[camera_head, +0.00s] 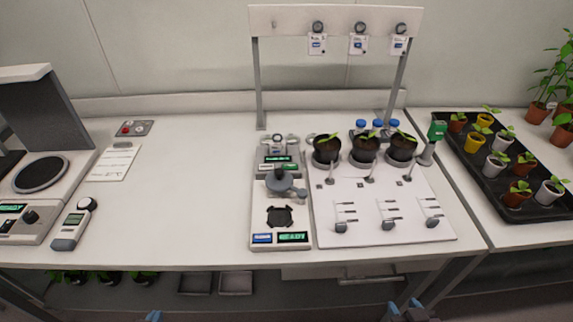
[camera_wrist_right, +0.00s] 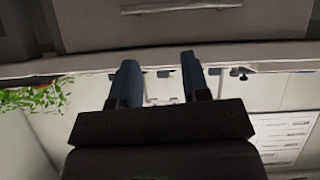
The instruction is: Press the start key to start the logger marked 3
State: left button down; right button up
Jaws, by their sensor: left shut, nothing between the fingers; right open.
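Three small white tagged units hang from round clips on the raised rail at the back: a left one (camera_head: 317,45), a middle one (camera_head: 358,44) and a right one (camera_head: 398,45). Their markings are too small to read, so I cannot tell which is logger 3 or see a start key. My left gripper (camera_head: 153,316) barely shows at the bottom edge, shut and empty. My right gripper (camera_head: 405,311) is low at the front; the right wrist view shows its fingers (camera_wrist_right: 159,78) open and empty.
A white station (camera_head: 281,225) with green displays stands mid-bench beside a white panel (camera_head: 350,222) with levers and three dark pots. A red-buttoned box (camera_head: 134,128) and a balance (camera_head: 38,172) are left. A black plant tray (camera_head: 487,178) is right. The bench's left middle is clear.

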jog(key=shift+s+d+f, duration=0.1)
jog(key=shift+s+d, duration=0.05)
jog(key=shift+s, duration=0.1)
jog(key=shift+c, duration=0.3)
